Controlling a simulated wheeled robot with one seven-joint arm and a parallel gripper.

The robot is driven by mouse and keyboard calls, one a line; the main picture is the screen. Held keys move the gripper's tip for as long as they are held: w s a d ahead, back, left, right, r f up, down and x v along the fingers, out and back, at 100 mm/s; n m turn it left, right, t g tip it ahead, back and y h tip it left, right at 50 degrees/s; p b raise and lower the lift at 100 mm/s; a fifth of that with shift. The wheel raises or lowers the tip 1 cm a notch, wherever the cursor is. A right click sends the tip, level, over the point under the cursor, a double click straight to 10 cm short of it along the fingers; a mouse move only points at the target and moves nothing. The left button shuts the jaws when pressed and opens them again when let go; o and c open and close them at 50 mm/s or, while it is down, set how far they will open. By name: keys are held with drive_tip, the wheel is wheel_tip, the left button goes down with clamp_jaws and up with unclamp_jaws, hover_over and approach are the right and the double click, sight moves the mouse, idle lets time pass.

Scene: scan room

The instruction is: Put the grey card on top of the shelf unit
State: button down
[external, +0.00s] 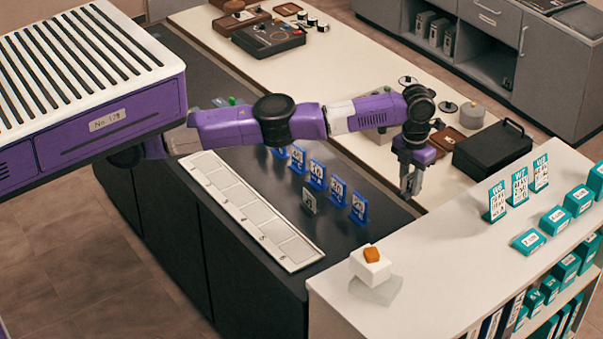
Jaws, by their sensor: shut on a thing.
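A small grey card (309,201) with a dark mark stands upright on the dark counter, in front of a row of blue cards (338,191). The shelf unit (440,265) is at the lower right, with a pale flat top.
The shelf top carries a white block (370,266) with an orange piece, teal-and-white cards (519,187) and teal boxes (555,220). A black case (492,150) stands on the pale table behind my gripper. A pale numbered strip (245,207) lies on the dark counter.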

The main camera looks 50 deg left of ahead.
sight(402, 254)
drive_tip(key=shift+s+d+m, duration=0.55)
drive_tip(key=shift+d+m, duration=0.05)
drive_tip(key=shift+d, duration=0.05)
wheel_tip(402, 254, down, 20)
drive_tip(key=shift+b, duration=0.45)
drive_tip(key=shift+f, duration=0.1)
drive_tip(key=c, duration=1.1)
unclamp_jaws()
wheel_tip(402, 254, up, 12)
